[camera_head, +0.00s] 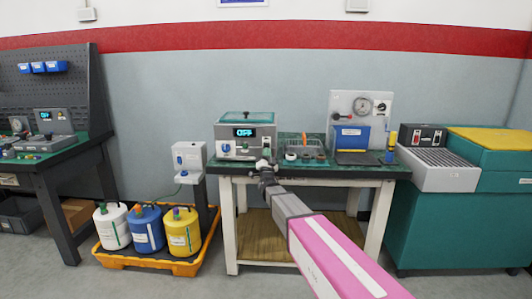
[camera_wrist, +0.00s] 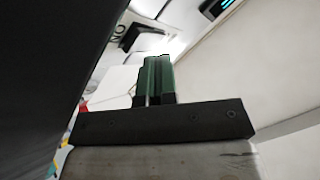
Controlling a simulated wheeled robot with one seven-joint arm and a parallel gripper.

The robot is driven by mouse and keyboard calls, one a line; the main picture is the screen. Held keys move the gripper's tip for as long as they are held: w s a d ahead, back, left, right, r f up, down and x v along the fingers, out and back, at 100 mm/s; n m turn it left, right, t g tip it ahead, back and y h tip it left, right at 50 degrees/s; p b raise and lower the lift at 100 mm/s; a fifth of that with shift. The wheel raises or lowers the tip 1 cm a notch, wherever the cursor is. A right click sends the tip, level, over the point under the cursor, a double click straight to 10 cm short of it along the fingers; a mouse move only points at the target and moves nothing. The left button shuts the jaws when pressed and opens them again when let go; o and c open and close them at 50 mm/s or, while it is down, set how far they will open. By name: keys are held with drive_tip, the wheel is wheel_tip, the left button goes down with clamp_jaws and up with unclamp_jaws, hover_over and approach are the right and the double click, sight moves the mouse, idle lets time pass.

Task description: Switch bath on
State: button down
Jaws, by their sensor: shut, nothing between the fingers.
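The bath (camera_head: 230,133) is a grey box with a green lid on the green-topped bench. Its lit display (camera_head: 244,132) appears to read OFF, and a round pale knob (camera_head: 225,148) sits at the lower left of its front. My gripper (camera_head: 263,163) is in front of the bath's lower right, and hides part of that corner. In the wrist view the green fingers (camera_wrist: 154,80) are together with nothing between them. Beyond them is a pale panel with a dark label (camera_wrist: 118,30) with rotated letters that look like ON, and a cyan-lit display edge (camera_wrist: 228,4). Contact with the panel cannot be told.
A wire basket and small items (camera_head: 303,148) stand right of the bath, then a gauge panel (camera_head: 360,108) with a blue block. The floor before the bench is clear.

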drive_tip(key=shift+w+d+f, duration=0.1)
drive_tip(key=shift+w+d, duration=0.05)
drive_tip(key=shift+w, duration=1.15)
drive_tip(key=shift+s+f, duration=0.2)
drive_tip(key=shift+s, duration=1.4)
drive_tip(key=shift+s+r, duration=0.15)
drive_tip(key=shift+s, duration=0.65)
drive_tip(key=shift+s+r, duration=0.1)
drive_tip(key=shift+s, duration=0.65)
drive_tip(key=shift+s, duration=0.1)
